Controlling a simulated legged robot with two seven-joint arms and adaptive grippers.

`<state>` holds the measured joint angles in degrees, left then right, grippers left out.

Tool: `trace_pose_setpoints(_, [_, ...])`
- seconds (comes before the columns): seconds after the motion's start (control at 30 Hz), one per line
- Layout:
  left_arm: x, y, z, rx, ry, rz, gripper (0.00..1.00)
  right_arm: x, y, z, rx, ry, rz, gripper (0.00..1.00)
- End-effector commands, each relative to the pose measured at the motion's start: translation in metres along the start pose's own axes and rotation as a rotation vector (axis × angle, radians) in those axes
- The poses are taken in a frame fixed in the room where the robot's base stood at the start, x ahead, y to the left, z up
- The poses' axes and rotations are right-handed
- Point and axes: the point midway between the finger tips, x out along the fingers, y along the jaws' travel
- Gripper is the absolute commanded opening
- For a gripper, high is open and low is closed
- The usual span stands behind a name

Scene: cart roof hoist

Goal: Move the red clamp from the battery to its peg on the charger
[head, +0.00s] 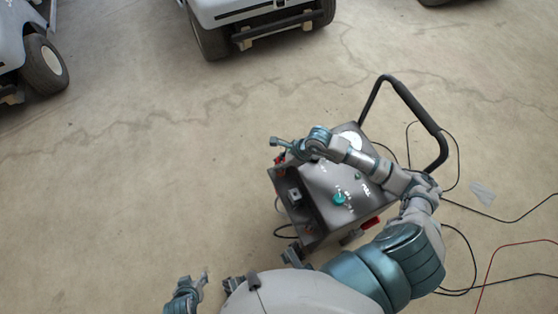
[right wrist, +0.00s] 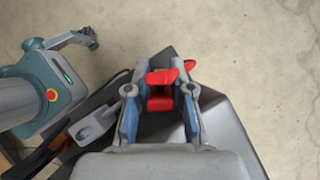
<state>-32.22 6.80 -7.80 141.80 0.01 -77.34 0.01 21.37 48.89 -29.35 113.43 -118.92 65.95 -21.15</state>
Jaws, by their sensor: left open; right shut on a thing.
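The red clamp (right wrist: 160,92) is between the fingers of my right gripper (right wrist: 160,108) in the right wrist view, and the gripper is shut on it. In the head view my right gripper (head: 281,150) is at the far left edge of the grey charger (head: 318,178), with a little of the red clamp showing beside its fingers. Whether the clamp touches the charger or a peg, I cannot tell. My left gripper (head: 188,290) is open and empty, low on the left, apart from the charger. I cannot make out the battery.
The charger has a black handle (head: 418,108) and a teal knob (head: 340,198). A red part (head: 370,222) shows at its lower side. Dark cables and a red cable (head: 490,262) lie on the right floor. Carts (head: 255,15) stand at the back; the left floor is clear.

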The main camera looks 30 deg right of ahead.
Motion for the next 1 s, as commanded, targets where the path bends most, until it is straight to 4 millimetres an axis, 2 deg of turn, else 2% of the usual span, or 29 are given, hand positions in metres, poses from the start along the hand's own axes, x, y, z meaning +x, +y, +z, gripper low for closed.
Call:
trace_pose_setpoints(0.67, [0.012, 0.001, 0.008, -0.001, -0.012, 0.002, 0.51, 0.015, 0.0, -0.01, 0.0, 0.0, 0.0, 0.0])
trace_pose_setpoints(0.7, [0.011, 0.001, 0.008, -0.001, -0.011, 0.002, 0.51, 0.014, 0.0, -0.009, 0.0, 0.0, 0.0, 0.32])
trace_pose_setpoints(0.77, [0.011, 0.001, 0.008, -0.001, -0.011, 0.002, 0.51, 0.014, 0.0, -0.009, 0.0, -0.001, -0.001, 0.47])
trace_pose_setpoints(0.8, [0.011, 0.001, 0.008, -0.001, -0.011, 0.002, 0.51, 0.014, 0.0, -0.009, 0.0, 0.0, -0.001, 0.51])
trace_pose_setpoints(1.0, [0.011, 0.001, 0.008, -0.001, -0.011, 0.002, 0.51, 0.014, 0.0, -0.009, 0.0, 0.0, 0.0, 0.51])
